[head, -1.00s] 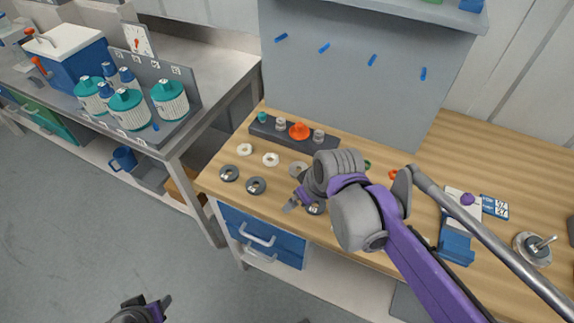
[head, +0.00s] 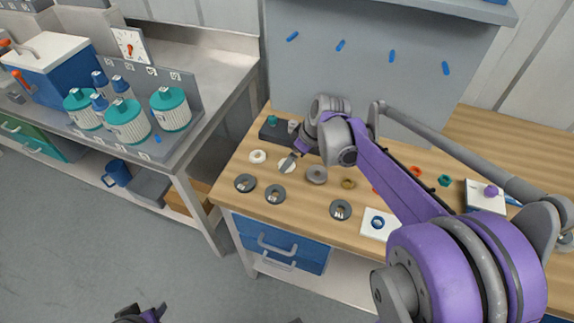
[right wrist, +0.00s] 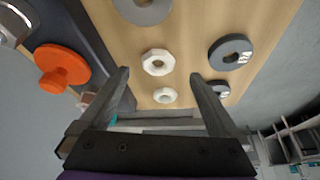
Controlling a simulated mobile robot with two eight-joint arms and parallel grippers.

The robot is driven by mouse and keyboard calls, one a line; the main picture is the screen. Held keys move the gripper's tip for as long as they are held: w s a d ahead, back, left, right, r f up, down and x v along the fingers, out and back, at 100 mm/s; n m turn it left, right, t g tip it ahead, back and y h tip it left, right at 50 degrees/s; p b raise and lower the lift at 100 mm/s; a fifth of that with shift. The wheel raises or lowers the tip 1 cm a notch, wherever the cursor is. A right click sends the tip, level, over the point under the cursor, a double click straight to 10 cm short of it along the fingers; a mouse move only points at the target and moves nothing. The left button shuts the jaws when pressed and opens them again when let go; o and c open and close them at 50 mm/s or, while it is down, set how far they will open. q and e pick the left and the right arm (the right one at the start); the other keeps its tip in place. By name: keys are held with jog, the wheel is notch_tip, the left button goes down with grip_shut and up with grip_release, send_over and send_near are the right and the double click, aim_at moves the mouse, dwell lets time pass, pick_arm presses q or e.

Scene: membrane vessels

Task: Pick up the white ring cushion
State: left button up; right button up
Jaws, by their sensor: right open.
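I cannot tell from looks which is the named cushion. In the right wrist view the nearer-to-centre white ring (right wrist: 158,62) and the other white ring (right wrist: 165,95) both show between the lines of the open fingers (right wrist: 160,76). The right gripper is empty; its height above the rings is unclear. My left gripper (head: 150,313) is at the bottom edge, away from the bench, its jaws unclear.
Dark grey rings (head: 275,194) lie towards the bench's front edge, and a lighter grey ring (head: 316,174) lies to the right. A dark rack (head: 274,131) stands behind, with an orange knobbed part (right wrist: 64,67). A white plate (head: 373,230) with a blue ring is further right.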

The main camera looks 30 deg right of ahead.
jog(key=x, duration=0.4)
jog(key=shift+w+d, duration=0.1)
jog(key=c, duration=1.4)
